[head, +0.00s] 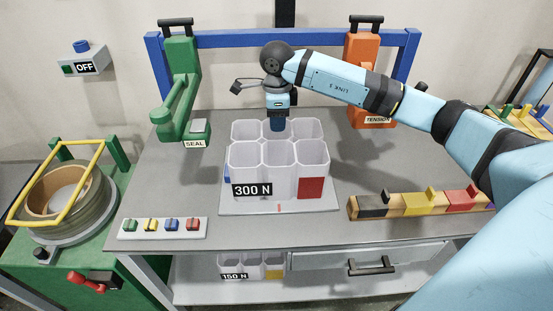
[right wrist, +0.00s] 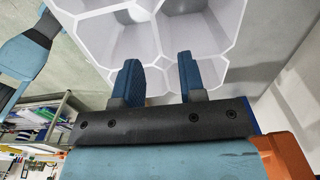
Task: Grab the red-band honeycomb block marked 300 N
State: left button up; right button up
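The white honeycomb block (head: 265,158) marked 300 N stands upright on a pale plate (head: 232,208) mid-table. It has a red patch (head: 311,188) at its front right and a sliver of blue on its left. My right gripper (head: 278,124) points down at the block's rear middle cells. In the right wrist view, the two blue fingertips (right wrist: 157,75) are apart, with the block's cell walls (right wrist: 153,38) close by. I cannot tell whether the fingers touch the wall. My left gripper is not in view.
A green SEAL press (head: 180,80) stands left and an orange TENSION post (head: 362,60) right. Coloured handled blocks (head: 425,203) line the front right; a button strip (head: 162,228) lies front left. A 150 N block (head: 235,266) is on the lower shelf.

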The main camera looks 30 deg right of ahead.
aim_at(278, 149)
jog(key=shift+s+f, duration=0.15)
jog(key=shift+f, duration=5.25)
jog(key=shift+c, duration=0.4)
jog(key=shift+r, duration=0.1)
grip_shut()
